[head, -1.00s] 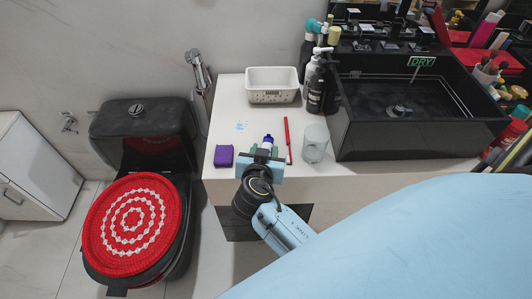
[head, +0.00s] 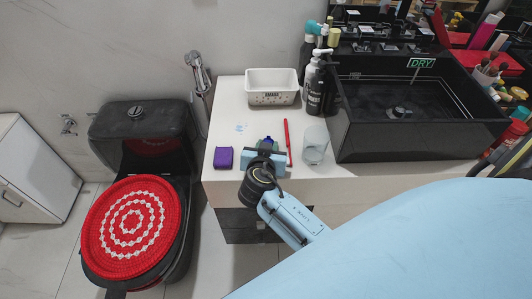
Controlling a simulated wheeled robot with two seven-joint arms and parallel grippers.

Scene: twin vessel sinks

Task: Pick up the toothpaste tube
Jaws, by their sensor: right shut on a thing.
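The toothpaste tube (head: 267,142) shows as a small blue part at my right gripper, on the left part of the white counter. Most of it is hidden behind the gripper. My right gripper (head: 266,149) is shut on the tube, low at the counter's front edge. I cannot tell whether the tube is clear of the counter. My left gripper is not in view.
A red toothbrush-like stick (head: 287,142) lies close to the right of the gripper, with a clear glass (head: 315,145) beyond it. A purple block (head: 223,158) lies to the left. A white basket (head: 272,87), dark bottles (head: 316,88) and a black sink (head: 400,145) stand farther back.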

